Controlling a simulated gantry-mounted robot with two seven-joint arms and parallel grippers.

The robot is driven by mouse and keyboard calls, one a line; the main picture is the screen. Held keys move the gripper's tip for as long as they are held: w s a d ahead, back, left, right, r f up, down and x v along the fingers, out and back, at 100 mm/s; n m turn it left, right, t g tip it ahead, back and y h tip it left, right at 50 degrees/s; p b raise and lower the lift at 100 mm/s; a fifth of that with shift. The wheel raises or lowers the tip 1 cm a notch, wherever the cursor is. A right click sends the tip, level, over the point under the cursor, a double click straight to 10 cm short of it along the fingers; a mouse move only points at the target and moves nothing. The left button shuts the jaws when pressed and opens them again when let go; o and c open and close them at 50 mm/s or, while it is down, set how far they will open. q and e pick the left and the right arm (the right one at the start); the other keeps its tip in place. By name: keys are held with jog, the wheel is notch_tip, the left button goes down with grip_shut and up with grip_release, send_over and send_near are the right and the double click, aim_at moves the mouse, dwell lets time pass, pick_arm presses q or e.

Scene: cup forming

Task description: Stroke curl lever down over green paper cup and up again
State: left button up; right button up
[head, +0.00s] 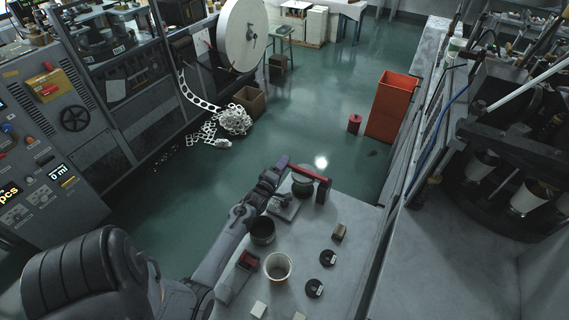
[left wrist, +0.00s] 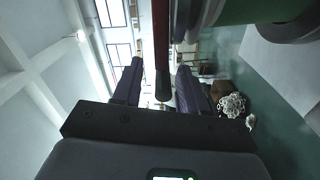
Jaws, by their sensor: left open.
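The curl lever (head: 312,173) is a red bar at the far end of the grey bench in the head view. A greenish round body (head: 303,186), perhaps the green paper cup, is partly hidden below it. My left gripper (head: 283,163) is at the lever's left end. In the left wrist view the red lever (left wrist: 162,45) with its dark tip lies between the two spread fingers of my left gripper (left wrist: 160,68). I cannot tell whether they touch it. A green surface (left wrist: 245,8) shows at the top right there. My right gripper is not in view.
On the bench (head: 300,240) stand a white paper cup (head: 278,268), a dark round container (head: 262,232), black discs (head: 328,258) and small blocks (head: 340,232). A red bin (head: 391,107) stands on the floor beyond. Machinery (head: 510,150) lines the right.

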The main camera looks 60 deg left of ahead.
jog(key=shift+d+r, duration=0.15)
pick_arm(q)
jog(key=v, duration=0.9)
